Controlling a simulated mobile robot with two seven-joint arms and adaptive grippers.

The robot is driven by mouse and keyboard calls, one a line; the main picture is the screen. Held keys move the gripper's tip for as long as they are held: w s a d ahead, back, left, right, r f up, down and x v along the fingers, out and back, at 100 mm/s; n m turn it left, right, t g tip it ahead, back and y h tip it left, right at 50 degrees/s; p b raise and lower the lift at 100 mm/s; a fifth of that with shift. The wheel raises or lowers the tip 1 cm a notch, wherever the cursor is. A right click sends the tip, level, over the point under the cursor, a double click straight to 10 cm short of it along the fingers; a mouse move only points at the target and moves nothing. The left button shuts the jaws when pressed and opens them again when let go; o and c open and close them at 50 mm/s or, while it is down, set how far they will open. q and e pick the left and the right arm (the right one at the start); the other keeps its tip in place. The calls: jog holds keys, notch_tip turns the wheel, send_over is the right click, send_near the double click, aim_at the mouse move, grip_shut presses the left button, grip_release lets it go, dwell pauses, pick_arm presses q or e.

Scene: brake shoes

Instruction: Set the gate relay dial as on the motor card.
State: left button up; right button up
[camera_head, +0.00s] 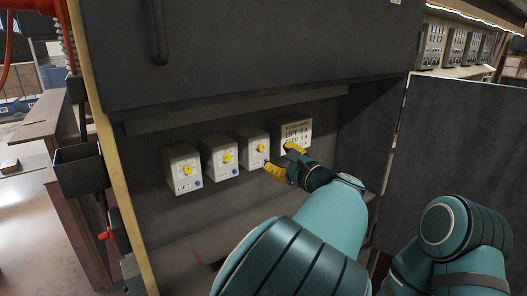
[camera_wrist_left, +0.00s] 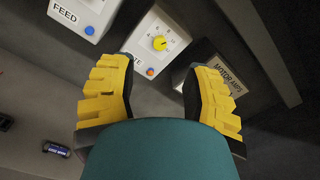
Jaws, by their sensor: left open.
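The gate relay (camera_head: 253,147) is the third grey box in the cabinet row. The motor card (camera_head: 297,131) is at the right end of the row, with lift and feed lines; the part below is behind a finger. It also shows in the left wrist view (camera_wrist_left: 228,80). My left gripper (camera_head: 284,161) is open and empty, its yellow fingers apart in front of the gate relay and card. My right gripper is out of view.
The lift relay (camera_head: 183,170) and feed relay (camera_head: 219,158) stand left of the gate relay. A dark upper panel (camera_head: 240,50) overhangs the recess, and a dark door (camera_head: 455,135) stands at the right. A small dark cylinder (camera_wrist_left: 55,149) lies lower left in the wrist view.

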aim_at(262, 148)
pick_arm(q)
jog(key=x, duration=0.7)
jog(key=shift+a, duration=0.1)
jog(key=shift+o, duration=0.2)
grip_shut()
